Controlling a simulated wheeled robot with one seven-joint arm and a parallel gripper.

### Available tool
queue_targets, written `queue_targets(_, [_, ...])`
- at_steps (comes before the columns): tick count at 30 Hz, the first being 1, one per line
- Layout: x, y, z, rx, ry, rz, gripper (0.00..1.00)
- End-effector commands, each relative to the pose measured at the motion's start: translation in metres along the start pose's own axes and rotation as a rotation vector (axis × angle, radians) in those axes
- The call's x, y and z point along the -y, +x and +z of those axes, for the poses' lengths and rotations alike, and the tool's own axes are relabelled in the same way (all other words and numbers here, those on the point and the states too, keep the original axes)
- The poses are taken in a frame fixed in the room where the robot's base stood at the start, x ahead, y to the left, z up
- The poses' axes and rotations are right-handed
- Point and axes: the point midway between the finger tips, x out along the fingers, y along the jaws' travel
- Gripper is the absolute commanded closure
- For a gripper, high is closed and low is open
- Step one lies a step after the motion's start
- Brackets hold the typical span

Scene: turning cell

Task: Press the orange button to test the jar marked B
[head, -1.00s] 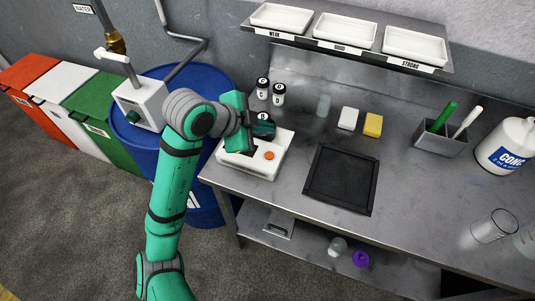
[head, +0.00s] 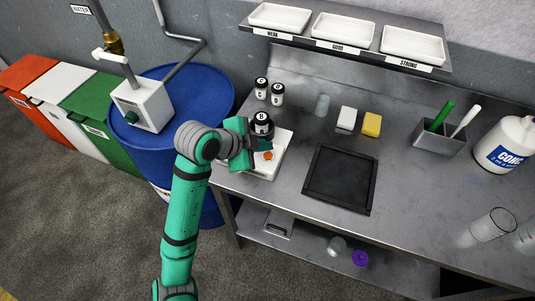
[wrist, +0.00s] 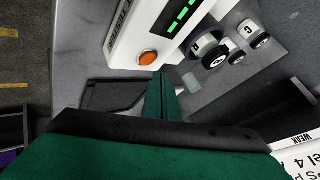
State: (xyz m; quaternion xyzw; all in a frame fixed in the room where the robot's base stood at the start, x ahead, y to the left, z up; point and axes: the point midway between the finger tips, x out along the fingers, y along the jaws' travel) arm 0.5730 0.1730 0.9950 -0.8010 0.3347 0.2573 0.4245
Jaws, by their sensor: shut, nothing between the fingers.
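The jar marked B (head: 262,122), with a black lid and white label, stands upright on the white tester (head: 283,160). The orange button (head: 268,156) is on the tester's top, in front of the jar. My gripper (head: 266,145) is shut and empty, its tips close by the button. In the wrist view, the shut fingers (wrist: 160,95) end just below the orange button (wrist: 148,58) in the picture. I cannot tell whether they touch it. Green bars (wrist: 180,15) are lit on the tester there.
Two more black-lidded jars (head: 277,95) stand behind the tester. A clear glass (head: 322,105), a white block (head: 346,120) and a yellow sponge (head: 371,124) are to the right. A black tray (head: 340,180) lies right of the tester. Labelled white trays (head: 344,30) sit on the shelf above.

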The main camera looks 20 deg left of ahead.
Motion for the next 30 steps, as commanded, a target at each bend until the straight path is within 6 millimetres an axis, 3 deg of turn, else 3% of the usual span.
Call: queue_targets(30, [-0.0056,0.0075,0.0055,0.000,-0.001,0.000,1.00])
